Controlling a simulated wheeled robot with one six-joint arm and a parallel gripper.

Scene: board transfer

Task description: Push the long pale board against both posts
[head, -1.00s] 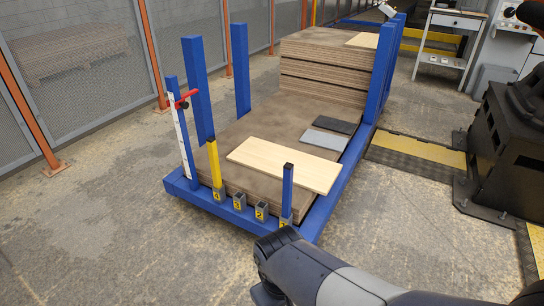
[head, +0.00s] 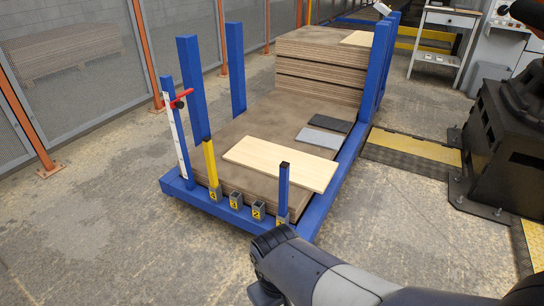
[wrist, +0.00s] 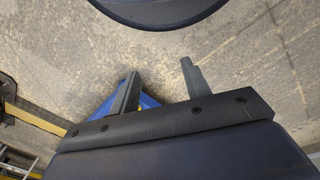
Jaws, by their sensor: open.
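The long pale board (head: 284,162) lies flat on the brown sheet stack in the blue cart in the head view. A yellow post (head: 212,165) stands upright at the cart's near edge, left of the board. A shorter blue post (head: 283,190) with a dark top stands at the near right and overlaps the board in the picture. The board's near long edge looks set back from the blue post; contact with the yellow post cannot be told. My gripper (wrist: 158,83) is open and empty in the wrist view, its fingers apart above floor and a blue frame part, away from the board.
Two grey pieces (head: 319,137) lie behind the board. A tall sheet stack (head: 320,70) stands at the back. Taller blue uprights (head: 236,70) flank the cart. A dark machine (head: 500,150) stands right. Floor is clear at left.

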